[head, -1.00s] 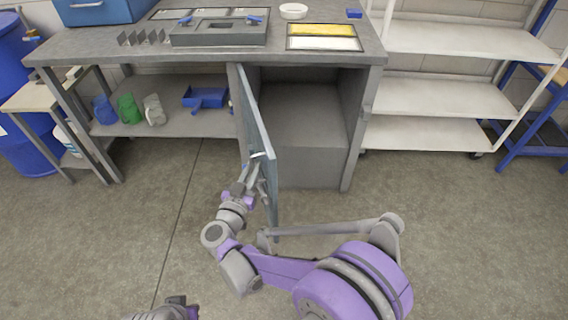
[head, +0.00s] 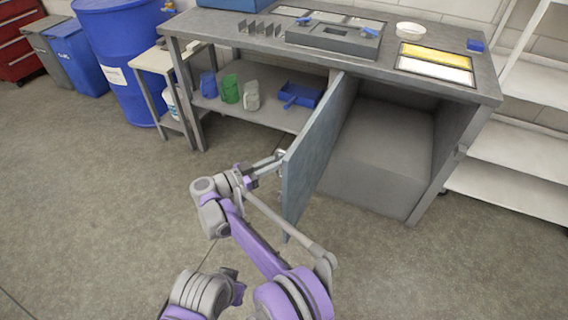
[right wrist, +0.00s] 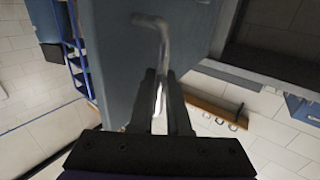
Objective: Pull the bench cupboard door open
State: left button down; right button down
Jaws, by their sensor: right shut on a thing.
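The bench cupboard door (head: 312,160) is a blue-grey panel, standing well open in the head view. It is hinged at the cupboard's left side and juts out toward me. The cupboard's grey interior (head: 375,150) is exposed to its right. My right gripper (head: 279,158) is on the door's left, outer side, at its free edge. In the right wrist view, my right gripper (right wrist: 160,105) is shut on the bent metal handle (right wrist: 154,24), which stands off the door (right wrist: 115,55). Part of my left arm shows at the bottom of the head view; its fingers are not visible.
The bench top (head: 240,47) carries trays and a white bowl (head: 410,31). A lower shelf (head: 285,118) with several small items lies left of the door. White shelving (head: 520,160) stands at the right. The floor left of the door (head: 110,210) is clear.

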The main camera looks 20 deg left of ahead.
jog(key=shift+a, duration=0.1)
dwell(0.3)
jog(key=c, duration=0.9)
grip_release()
jog(key=shift+w, duration=0.1)
